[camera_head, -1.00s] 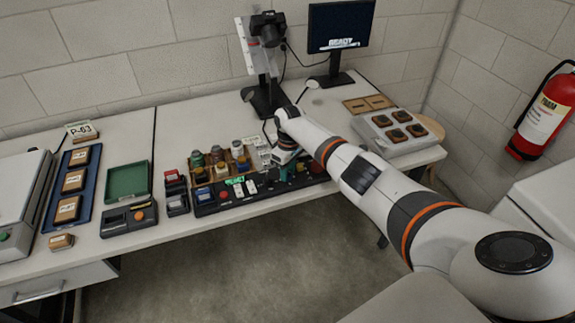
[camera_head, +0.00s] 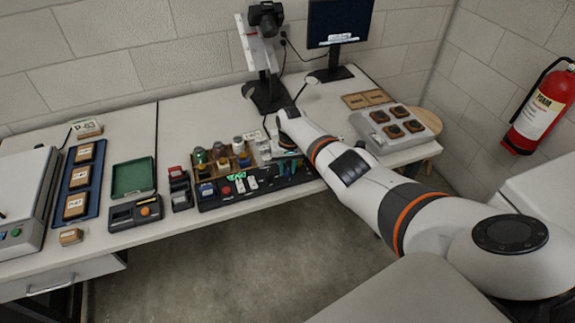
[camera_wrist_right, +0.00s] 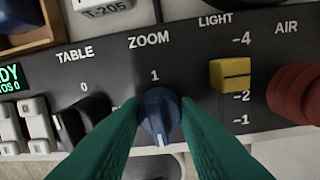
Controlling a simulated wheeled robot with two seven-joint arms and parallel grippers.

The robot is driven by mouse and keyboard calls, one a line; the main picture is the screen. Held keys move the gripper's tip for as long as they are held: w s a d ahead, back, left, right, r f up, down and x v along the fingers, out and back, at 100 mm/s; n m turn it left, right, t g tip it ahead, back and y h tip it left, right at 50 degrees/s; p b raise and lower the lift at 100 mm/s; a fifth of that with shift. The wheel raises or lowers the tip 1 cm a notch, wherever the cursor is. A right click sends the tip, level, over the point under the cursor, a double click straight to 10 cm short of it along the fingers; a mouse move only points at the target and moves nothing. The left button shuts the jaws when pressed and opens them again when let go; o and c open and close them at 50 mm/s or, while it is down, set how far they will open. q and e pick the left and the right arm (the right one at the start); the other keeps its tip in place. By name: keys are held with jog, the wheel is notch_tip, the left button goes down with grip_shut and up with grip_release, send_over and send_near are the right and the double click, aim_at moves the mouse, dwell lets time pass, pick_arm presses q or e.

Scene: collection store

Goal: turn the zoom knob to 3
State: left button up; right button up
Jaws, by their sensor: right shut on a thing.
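The zoom knob (camera_wrist_right: 157,112) is blue, on the dark control panel (camera_wrist_right: 190,60) under the label ZOOM, with a 1 printed above it. A white mark on the knob is at its lower side in the right wrist view. My right gripper (camera_wrist_right: 158,122) is shut on the knob, one green finger on each side. In the head view, my right gripper (camera_head: 287,169) is over the right part of the control panel (camera_head: 212,204) and hides the knob there. My left gripper is not in view.
Beside the zoom knob are the black table knob (camera_wrist_right: 82,122), the yellow light slider (camera_wrist_right: 230,74) and the red air control (camera_wrist_right: 298,92). A wooden rack (camera_head: 211,168) with bottles stands behind the panel. A camera stand (camera_head: 266,88) and monitor (camera_head: 338,24) are farther back.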

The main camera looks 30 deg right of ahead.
aim_at(287, 167)
jog(key=shift+w+r, duration=0.1)
dwell(0.5)
jog(key=o, duration=1)
notch_tip(287, 167, up, 4)
jog(key=shift+d+r+p, duration=0.1)
jog(key=shift+d+p, duration=0.05)
jog(key=shift+p, duration=0.65)
jog(key=r, duration=0.7)
jog(key=shift+s+d+r, duration=0.15)
jog(key=shift+s+r, duration=0.05)
jog(key=shift+r, duration=0.15)
